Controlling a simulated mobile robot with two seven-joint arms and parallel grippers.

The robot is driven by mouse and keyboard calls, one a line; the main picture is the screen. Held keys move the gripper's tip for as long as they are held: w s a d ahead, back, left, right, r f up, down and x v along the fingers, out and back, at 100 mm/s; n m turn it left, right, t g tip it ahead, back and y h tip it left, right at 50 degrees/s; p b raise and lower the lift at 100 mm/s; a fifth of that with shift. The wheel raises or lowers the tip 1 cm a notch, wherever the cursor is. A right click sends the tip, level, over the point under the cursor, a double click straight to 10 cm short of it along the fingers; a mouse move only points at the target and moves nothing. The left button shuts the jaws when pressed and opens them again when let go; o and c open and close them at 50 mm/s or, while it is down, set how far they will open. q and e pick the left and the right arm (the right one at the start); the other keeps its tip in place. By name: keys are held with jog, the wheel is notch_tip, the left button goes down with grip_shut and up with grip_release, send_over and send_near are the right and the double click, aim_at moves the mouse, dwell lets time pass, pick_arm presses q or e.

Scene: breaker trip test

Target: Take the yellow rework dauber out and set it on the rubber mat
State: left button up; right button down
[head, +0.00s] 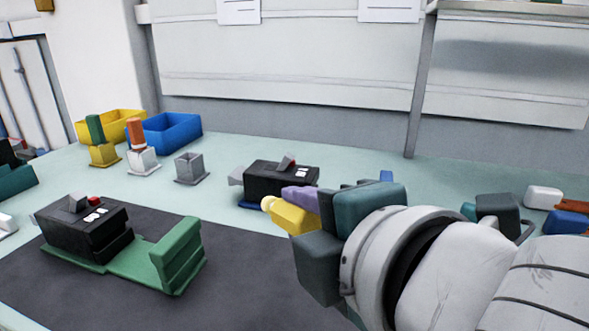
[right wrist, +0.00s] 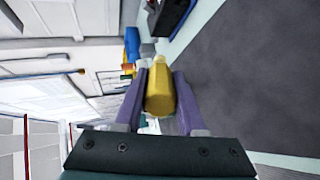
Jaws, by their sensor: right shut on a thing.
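My right gripper (head: 291,204) is shut on the yellow rework dauber (head: 294,219), with purple fingers on either side of it. In the right wrist view the dauber (right wrist: 160,92) lies lengthwise between the fingers, pointing away from the palm. The dauber is out of any holder and looks raised near the right part of the dark rubber mat (head: 60,292); its exact height is hard to tell. The mat (right wrist: 255,75) fills the right side of the wrist view. A grey holder (head: 190,168) at the back stands empty. My left gripper is not in view.
A black breaker (head: 82,228) on a green fixture (head: 178,255) stands on the mat's left part. Another black breaker (head: 280,178) stands behind the dauber. Green (head: 95,130) and orange (head: 135,131) daubers stand in holders before yellow (head: 118,121) and blue (head: 172,135) bins. The mat's front middle is clear.

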jog(key=shift+n+t+y, duration=0.4)
jog(key=shift+y, duration=0.5)
jog(key=f+b, duration=0.3)
jog(key=s+f+b, duration=0.1)
jog(key=f+b, duration=0.6)
jog(key=shift+s+f, duration=0.2)
jog(key=shift+s, duration=0.05)
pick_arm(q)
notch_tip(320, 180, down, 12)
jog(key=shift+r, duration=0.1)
pick_arm(e)
jog(key=shift+c, duration=2.1)
grip_release()
jog(key=shift+s+d, duration=0.2)
jog(key=shift+s, duration=0.05)
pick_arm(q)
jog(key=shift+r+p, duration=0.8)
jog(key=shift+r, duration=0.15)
pick_arm(e)
jog(key=v, duration=0.9)
jog(key=shift+s+r, duration=0.15)
jog(key=shift+r, duration=0.1)
